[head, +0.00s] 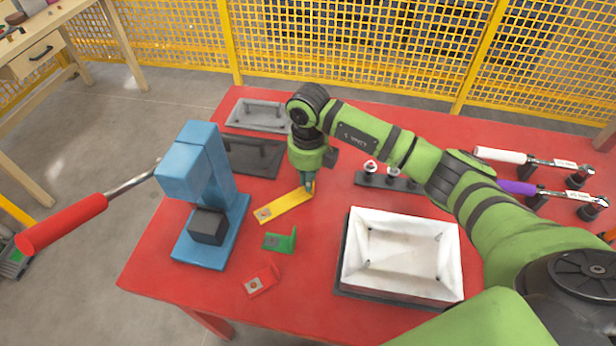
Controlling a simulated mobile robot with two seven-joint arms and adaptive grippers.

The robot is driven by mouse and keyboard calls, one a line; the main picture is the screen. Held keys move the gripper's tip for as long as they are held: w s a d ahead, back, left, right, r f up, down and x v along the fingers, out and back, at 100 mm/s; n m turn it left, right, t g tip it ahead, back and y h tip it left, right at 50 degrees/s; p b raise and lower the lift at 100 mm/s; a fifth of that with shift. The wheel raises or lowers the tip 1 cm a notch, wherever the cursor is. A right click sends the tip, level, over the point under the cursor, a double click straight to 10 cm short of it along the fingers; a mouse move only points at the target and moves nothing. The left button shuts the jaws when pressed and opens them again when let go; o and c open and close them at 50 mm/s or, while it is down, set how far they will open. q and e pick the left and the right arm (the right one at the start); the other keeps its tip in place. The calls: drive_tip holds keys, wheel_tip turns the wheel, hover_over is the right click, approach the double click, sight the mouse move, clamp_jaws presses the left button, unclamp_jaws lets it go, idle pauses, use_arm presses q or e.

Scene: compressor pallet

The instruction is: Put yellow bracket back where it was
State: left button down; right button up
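The yellow bracket (284,206) is a flat strip lying at a slant on or just above the red table, between the blue press and the white bin. My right gripper (308,187) points down at the bracket's far right end, with its fingertips at that end. The fingers are small and partly hidden by the wrist, so I cannot tell whether they are closed on it. My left gripper is not in view.
A green bracket (279,240) and a red bracket (261,281) lie nearer on the red table (316,280). A blue press (209,195) with a red-handled lever stands left. A white-lined bin (398,288) sits right. Grey trays (258,115) and torque wrenches (513,156) lie farther back.

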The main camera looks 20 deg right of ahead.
drive_tip(key=o, duration=0.4)
drive_tip(key=shift+r, duration=0.1)
drive_tip(key=shift+r, duration=0.25)
wheel_tip(320, 180, up, 12)
drive_tip(key=shift+f+b, duration=0.15)
drive_tip(key=shift+b, duration=1)
